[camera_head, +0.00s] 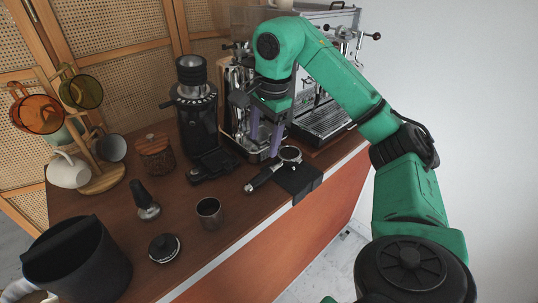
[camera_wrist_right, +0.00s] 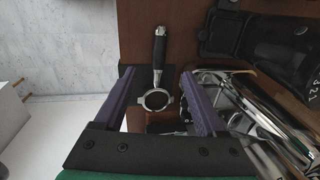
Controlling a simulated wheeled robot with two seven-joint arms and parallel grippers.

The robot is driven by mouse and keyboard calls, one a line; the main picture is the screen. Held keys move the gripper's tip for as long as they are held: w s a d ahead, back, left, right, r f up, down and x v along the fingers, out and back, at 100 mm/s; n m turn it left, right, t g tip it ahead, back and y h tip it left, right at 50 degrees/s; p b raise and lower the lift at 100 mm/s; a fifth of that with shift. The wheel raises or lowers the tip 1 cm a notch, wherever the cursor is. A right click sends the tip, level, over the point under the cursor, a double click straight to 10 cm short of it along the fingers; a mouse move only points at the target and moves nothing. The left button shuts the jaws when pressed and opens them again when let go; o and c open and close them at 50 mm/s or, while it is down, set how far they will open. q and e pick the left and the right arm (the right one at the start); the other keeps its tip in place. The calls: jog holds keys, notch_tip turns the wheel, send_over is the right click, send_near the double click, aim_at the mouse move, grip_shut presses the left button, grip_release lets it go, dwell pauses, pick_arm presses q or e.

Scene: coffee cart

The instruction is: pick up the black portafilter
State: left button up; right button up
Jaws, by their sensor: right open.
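The black portafilter (camera_head: 266,175) lies on the wooden counter, its round metal basket resting on a black mat (camera_head: 306,184) near the front edge and its handle pointing to the lower left. In the right wrist view the portafilter (camera_wrist_right: 157,98) shows between the two purple fingers, handle upward. My right gripper (camera_head: 265,146) is open and empty. In the head view it hangs just behind and above the basket. The wrist view also shows the right gripper (camera_wrist_right: 152,88) with its fingers wide apart, touching nothing visible. My left gripper is not in view.
The espresso machine (camera_head: 325,118) stands behind my right gripper, and a black grinder (camera_head: 197,118) stands left of it. A metal cup (camera_head: 209,212), a tamper (camera_head: 145,199) and a black round tool (camera_head: 164,247) stand left of the portafilter. A mug tree (camera_head: 101,178) is farther left.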

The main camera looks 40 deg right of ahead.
jog(key=b, duration=0.2)
send_near(260, 176)
jog(key=f, duration=0.3)
jog(key=w+f, duration=0.1)
jog(key=f, duration=0.5)
jog(key=shift+w+d+f+p, duration=0.1)
jog(key=shift+w+f+p, duration=0.3)
grip_shut()
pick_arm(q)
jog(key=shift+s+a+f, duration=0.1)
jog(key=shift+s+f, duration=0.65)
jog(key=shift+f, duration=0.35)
pick_arm(e)
jog(key=shift+r, duration=0.1)
